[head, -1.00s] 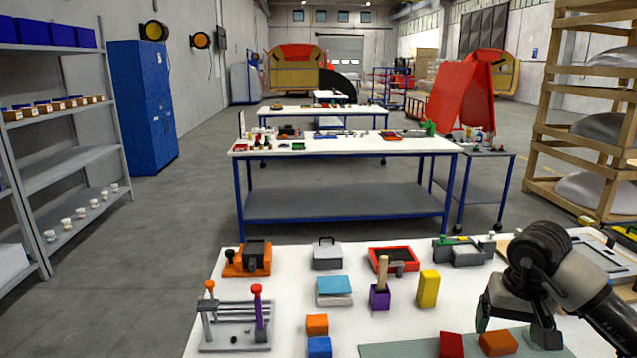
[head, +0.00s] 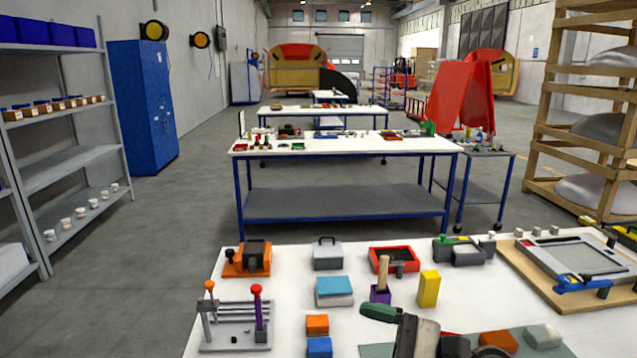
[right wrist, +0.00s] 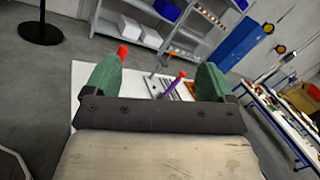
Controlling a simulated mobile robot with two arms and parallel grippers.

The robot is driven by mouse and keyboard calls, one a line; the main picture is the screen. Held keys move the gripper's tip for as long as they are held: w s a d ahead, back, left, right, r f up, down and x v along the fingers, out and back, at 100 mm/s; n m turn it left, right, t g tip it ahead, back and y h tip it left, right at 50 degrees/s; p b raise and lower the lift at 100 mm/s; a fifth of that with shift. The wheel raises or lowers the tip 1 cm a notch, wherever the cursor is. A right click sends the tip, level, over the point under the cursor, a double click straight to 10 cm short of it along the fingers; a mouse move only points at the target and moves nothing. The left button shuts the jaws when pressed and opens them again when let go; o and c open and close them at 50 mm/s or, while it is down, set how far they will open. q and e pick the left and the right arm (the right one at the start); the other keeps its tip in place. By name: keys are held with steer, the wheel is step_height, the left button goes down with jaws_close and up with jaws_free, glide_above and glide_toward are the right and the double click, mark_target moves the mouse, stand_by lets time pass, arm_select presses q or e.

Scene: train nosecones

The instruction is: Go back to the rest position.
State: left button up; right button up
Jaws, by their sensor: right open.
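My right gripper (head: 382,314) is at the bottom centre of the head view, low over the near edge of the white table (head: 385,290). One green finger points left there. In the right wrist view, the two green fingers of the right gripper (right wrist: 165,62) stand wide apart with nothing between them. My left gripper is in neither view. Part of the green mat (head: 375,350) and the blocks near it are hidden behind the right gripper.
The near table holds a grey stand with orange and red-topped posts (head: 235,328), a yellow block (head: 428,289), a red tray (head: 394,257), an orange block (head: 317,324), a blue block (head: 319,346) and a framed board (head: 580,255). Grey floor lies beyond.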

steer(key=w+d+f+m+t+h, duration=0.1)
steer(key=d+m+t+h, duration=0.45)
steer(key=m, duration=0.95)
steer(key=d+f+m+t+h, duration=0.1)
steer(key=d+m+t+h, duration=0.2)
steer(key=m+t+h, duration=0.95)
steer(key=s+d+f+m+g+h, duration=0.1)
steer(key=s+d+f+m+g, duration=0.2)
steer(key=f+m+g, duration=0.45)
steer(key=s+d+f+m+g+h, duration=0.1)
steer(key=s+d+f+m+g, duration=0.3)
steer(key=m, duration=0.6)
steer(key=s+a+f+m+g+y, duration=0.2)
steer(key=s+f+m+g, duration=0.8)
steer(key=s, duration=0.5)
step_height(320, 180, down, 35)
steer(key=s+n+b, duration=0.2)
steer(key=b, duration=0.4)
steer(key=s+d+f+g+b, duration=0.1)
steer(key=s+d+f+b, duration=0.2)
steer(key=s+f, duration=1.2)
step_height(320, 180, down, 3)
steer(key=shift+s+r+h, duration=0.15)
steer(key=shift+s+h, duration=0.15)
steer(key=shift+s, duration=0.05)
